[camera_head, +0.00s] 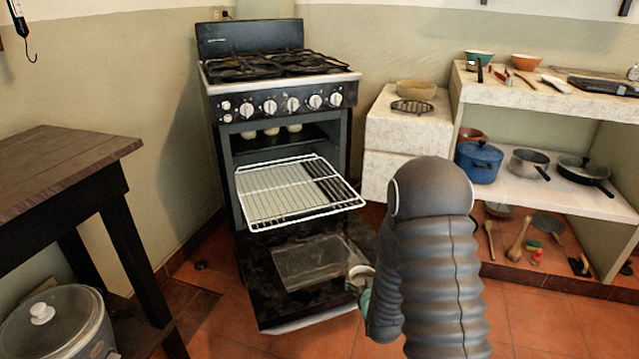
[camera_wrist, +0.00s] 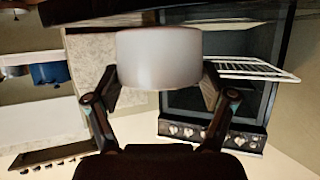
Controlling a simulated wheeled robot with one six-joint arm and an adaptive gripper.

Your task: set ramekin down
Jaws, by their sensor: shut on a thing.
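My gripper (camera_wrist: 160,88) is shut on a white ramekin (camera_wrist: 158,58), holding it by its sides in the wrist view, which is upside down. In the head view a small pale part of the ramekin (camera_head: 359,271) shows beside my arm, in front of the open oven. My arm hides most of the gripper there. The oven door (camera_head: 300,270) hangs open and low. A wire rack (camera_head: 265,207) sticks out of the oven above the door. I cannot tell whether the ramekin touches any surface.
A wooden table (camera_head: 60,165) stands at left, with a lidded cooker (camera_head: 60,325) below. At right, a stone shelf unit (camera_head: 560,100) holds a blue pot (camera_head: 478,163), pans and utensils. A pale counter (camera_head: 395,135) beside the stove carries a bowl (camera_head: 416,90) and a black trivet (camera_head: 411,107).

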